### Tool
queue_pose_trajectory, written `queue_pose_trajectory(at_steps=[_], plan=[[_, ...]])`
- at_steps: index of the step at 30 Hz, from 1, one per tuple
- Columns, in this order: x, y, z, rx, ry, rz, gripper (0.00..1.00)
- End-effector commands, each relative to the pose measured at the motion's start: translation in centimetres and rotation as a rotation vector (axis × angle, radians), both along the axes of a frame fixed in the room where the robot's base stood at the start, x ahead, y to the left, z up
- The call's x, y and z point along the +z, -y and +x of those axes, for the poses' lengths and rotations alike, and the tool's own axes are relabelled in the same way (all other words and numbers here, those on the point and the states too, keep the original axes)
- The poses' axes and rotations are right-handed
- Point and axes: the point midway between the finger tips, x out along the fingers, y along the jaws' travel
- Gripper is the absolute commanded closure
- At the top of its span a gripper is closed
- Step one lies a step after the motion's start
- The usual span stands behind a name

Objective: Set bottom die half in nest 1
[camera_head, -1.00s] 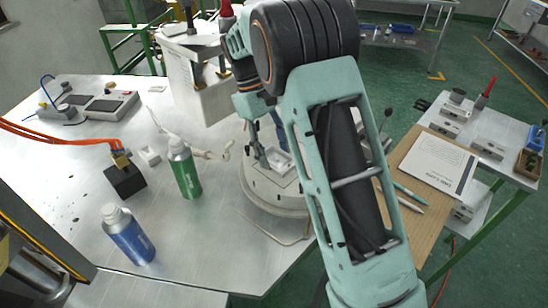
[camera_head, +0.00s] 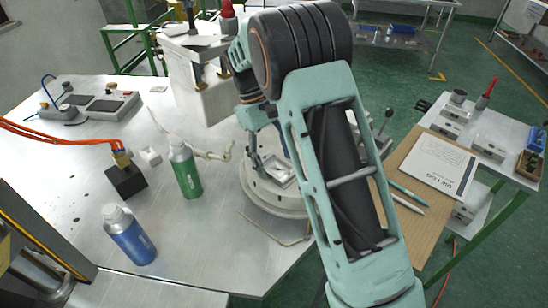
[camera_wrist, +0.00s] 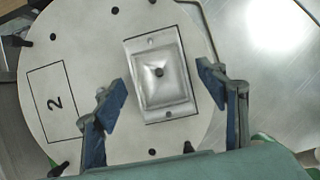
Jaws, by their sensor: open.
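The outline marked 2 (camera_wrist: 54,101) is empty, to the left. My gripper (camera_wrist: 162,80) is open, with its blue-padded fingers on either side of the die half and visibly apart from it. In the head view the die half (camera_head: 281,176) sits on the turntable (camera_head: 262,196), partly hidden by my arm.
A green bottle (camera_head: 185,170) and a blue bottle (camera_head: 128,235) stand left of the turntable. A black block (camera_head: 126,182) with orange hoses is also left. A white machine (camera_head: 203,85) stands behind. A side table (camera_head: 505,133) with metal blocks is at right.

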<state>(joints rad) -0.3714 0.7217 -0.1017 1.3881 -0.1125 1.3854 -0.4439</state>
Motion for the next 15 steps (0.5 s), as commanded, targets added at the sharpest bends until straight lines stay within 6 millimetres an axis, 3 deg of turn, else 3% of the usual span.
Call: queue_pose_trajectory(at_steps=[5,15], plan=[[1.1,-0.3,0.4,0.000,0.003,0.001,0.34],[7.1,-2.0,2.2,0.001,0.005,0.001,0.34]])
